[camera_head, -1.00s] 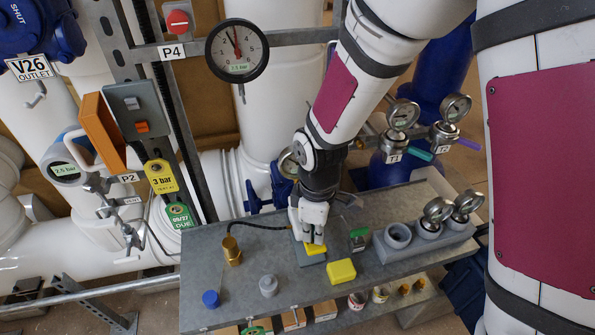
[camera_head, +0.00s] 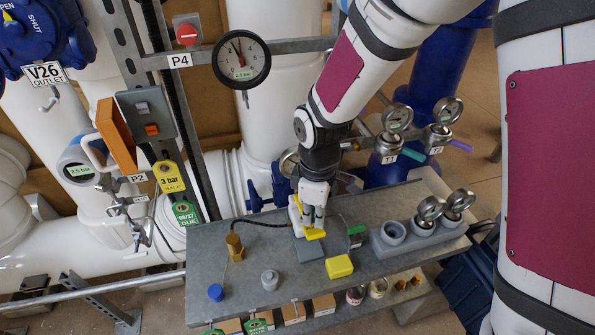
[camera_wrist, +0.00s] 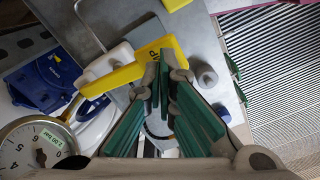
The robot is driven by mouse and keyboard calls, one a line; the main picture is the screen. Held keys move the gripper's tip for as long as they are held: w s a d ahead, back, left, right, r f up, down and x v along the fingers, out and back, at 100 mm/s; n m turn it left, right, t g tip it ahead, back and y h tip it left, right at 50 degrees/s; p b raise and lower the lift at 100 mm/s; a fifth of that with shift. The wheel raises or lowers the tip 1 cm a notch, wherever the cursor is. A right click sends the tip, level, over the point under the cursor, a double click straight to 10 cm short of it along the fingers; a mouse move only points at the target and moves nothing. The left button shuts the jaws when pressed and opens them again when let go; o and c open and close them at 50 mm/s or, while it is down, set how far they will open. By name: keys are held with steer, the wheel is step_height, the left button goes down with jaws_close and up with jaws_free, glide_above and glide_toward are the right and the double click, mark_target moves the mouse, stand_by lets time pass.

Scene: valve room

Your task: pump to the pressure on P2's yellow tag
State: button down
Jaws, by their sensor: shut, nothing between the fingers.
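P2's yellow tag (camera_head: 168,176) reads "3 bar" and hangs below the grey switch box (camera_head: 148,115). P2's white round instrument (camera_head: 82,168) shows a green readout that looks like 2.5 bar. My gripper (camera_head: 310,220) is shut and empty above the bench, close to a yellow lever-like piece (camera_head: 314,233) over a grey plate (camera_head: 305,250). A dial gauge (camera_wrist: 36,150) there has a green label, seemingly 2.00 bar.
The grey bench (camera_head: 250,297) also holds a yellow block (camera_head: 339,266), a brass fitting (camera_head: 235,246), a blue cap (camera_head: 215,292), a grey knob (camera_head: 270,280) and a gauge rack (camera_head: 420,235). The P4 gauge (camera_head: 241,59) hangs above. Blue cylinders stand behind.

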mark_target(313, 229)
steer(key=shift+f+b, duration=0.95)
steer(key=shift+f, duration=1.55)
steer(key=shift+r+p, duration=1.3)
steer(key=shift+r, duration=1.35)
steer(key=shift+f, duration=0.1)
steer(key=shift+f+b, duration=1.05)
steer(key=shift+f, duration=1.45)
steer(key=shift+r+p, duration=0.95)
steer(key=shift+r, duration=0.95)
steer(key=shift+r+p, duration=0.3)
steer(key=shift+r, duration=0.4)
steer(key=shift+r+p, duration=0.8)
steer(key=shift+r, duration=1.2)
